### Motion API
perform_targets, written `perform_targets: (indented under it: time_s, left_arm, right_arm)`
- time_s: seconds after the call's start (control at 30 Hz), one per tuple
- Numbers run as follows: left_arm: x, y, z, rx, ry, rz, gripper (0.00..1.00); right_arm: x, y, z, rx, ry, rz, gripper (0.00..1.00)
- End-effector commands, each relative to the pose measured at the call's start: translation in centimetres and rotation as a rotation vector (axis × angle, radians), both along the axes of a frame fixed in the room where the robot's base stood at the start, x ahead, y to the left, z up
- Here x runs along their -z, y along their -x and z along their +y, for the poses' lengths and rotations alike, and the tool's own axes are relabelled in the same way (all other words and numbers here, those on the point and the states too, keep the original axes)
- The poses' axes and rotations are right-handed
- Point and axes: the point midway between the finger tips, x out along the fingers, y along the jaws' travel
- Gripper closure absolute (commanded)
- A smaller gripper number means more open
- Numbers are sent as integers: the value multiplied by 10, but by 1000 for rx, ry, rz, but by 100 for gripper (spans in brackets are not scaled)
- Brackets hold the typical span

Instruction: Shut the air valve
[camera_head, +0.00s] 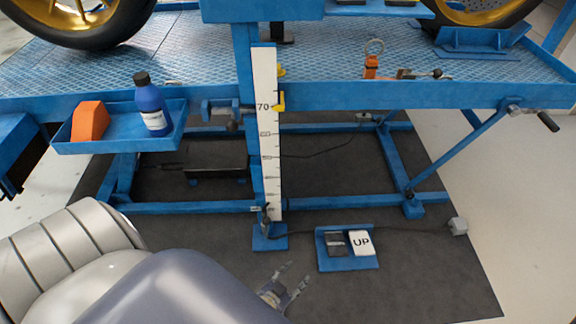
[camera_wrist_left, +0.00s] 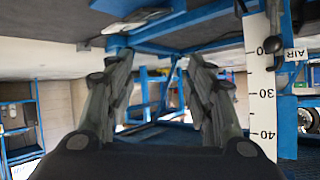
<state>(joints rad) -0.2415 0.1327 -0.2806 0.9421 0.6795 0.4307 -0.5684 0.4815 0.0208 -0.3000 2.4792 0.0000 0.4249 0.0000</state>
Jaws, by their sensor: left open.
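My left gripper (camera_head: 287,282) is low over the dark floor mat, in front of the lift's post and left of the foot pedal. In the left wrist view my left gripper (camera_wrist_left: 158,65) is open, with nothing between its fingers. A white label reading AIR (camera_wrist_left: 296,54) is on the blue post at the right of that view, beside the scale. A small dark fitting (camera_head: 265,216) at the foot of the post may be the air valve; its handle position is too small to tell. The gripper is apart from it. My right gripper is not in view.
A white numbered scale (camera_head: 265,130) runs down the post. A foot pedal marked UP (camera_head: 361,243) sits on the mat (camera_head: 420,270). A blue side tray (camera_head: 62,146) holds a blue bottle (camera_head: 150,105) and an orange block (camera_head: 90,121). A crank handle (camera_head: 547,121) sticks out at right.

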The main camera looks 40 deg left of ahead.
Motion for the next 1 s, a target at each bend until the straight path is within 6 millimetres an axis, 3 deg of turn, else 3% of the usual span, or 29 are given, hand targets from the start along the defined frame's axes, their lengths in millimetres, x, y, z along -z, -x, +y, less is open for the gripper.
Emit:
perform_targets:
  time_s: [0.03,0.3,0.77,0.83,1.0]
  left_arm:
    - [-6,6,-2,9,5,23,51]
    - [-2,33,-10,48,23,131,51]
    - [3,43,-12,60,28,169,51]
    - [3,43,-12,60,28,169,60]
    - [20,39,-4,6,73,184,99]
  right_arm:
    - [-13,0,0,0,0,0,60]
    - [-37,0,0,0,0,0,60]
    - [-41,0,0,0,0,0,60]
    - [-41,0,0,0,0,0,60]
    - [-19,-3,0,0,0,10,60]
